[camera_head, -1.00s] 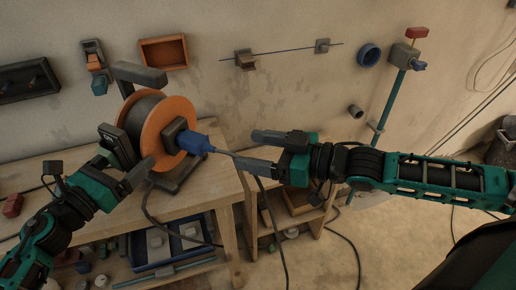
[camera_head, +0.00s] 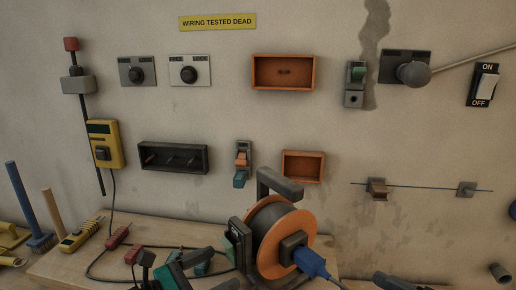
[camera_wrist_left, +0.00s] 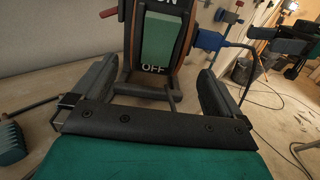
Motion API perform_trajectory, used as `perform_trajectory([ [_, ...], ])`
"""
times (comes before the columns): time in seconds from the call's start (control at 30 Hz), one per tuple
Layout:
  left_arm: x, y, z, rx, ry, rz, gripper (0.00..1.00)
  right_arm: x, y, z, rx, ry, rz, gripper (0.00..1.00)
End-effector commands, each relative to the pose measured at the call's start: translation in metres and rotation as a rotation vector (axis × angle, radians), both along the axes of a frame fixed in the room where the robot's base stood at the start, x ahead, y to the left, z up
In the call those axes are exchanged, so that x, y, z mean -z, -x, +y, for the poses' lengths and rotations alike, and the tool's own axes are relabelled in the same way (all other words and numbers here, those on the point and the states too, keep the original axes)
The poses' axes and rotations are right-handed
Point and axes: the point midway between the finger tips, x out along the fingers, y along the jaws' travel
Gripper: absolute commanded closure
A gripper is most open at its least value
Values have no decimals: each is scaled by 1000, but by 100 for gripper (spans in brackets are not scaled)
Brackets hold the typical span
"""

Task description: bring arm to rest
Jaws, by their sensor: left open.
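My left gripper (camera_head: 210,268) shows at the bottom edge of the head view, left of the cable reel (camera_head: 300,222), partly cut off. In the left wrist view my left gripper (camera_wrist_left: 158,72) has its fingers wide apart. A green rocker switch (camera_wrist_left: 157,42) marked OFF stands in front of the gap, with nothing gripped. A blue plug (camera_head: 311,262) sits in the reel's socket. My right gripper (camera_head: 395,281) shows only as a dark piece at the bottom edge; its jaws cannot be judged.
The reel stands on a wooden bench (camera_head: 70,262). A yellow meter (camera_head: 103,145), orange boxes (camera_head: 283,72) and a wall switch (camera_head: 486,84) are on the wall. Tools lie at the bench's left. A red thing (camera_head: 120,237) and cables lie near my left gripper.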

Motion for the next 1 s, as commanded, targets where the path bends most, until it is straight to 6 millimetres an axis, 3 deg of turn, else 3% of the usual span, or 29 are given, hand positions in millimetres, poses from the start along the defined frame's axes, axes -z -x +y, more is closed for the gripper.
perform_trajectory([
  [0.2, 1, 22, 30, 0, 0, 3, 0, 0, 0, 0, 0, 0, 0, 29],
  [0.37, 1, 30, 39, -2, 12, 12, 0, 1, 0, 0, 2, -1, 0, 29],
  [0.47, 3, 33, 40, -37, 106, 99, 0, 10, 0, 0, 24, -1, 7, 29],
  [0.57, 10, 38, 40, -120, 330, 306, 0, 30, 2, 1, 73, 5, 21, 29],
  [0.67, 27, 46, 47, -243, 667, 610, 0, 61, 7, 2, 148, 22, 51, 29],
  [0.87, 87, 81, 72, -516, 1438, 1214, 0, 130, 30, 5, 305, 91, 161, 29],
  [1.0, 135, 124, 84, -708, 1981, 1531, 0, 176, 56, 11, 395, 150, 264, 29],
])
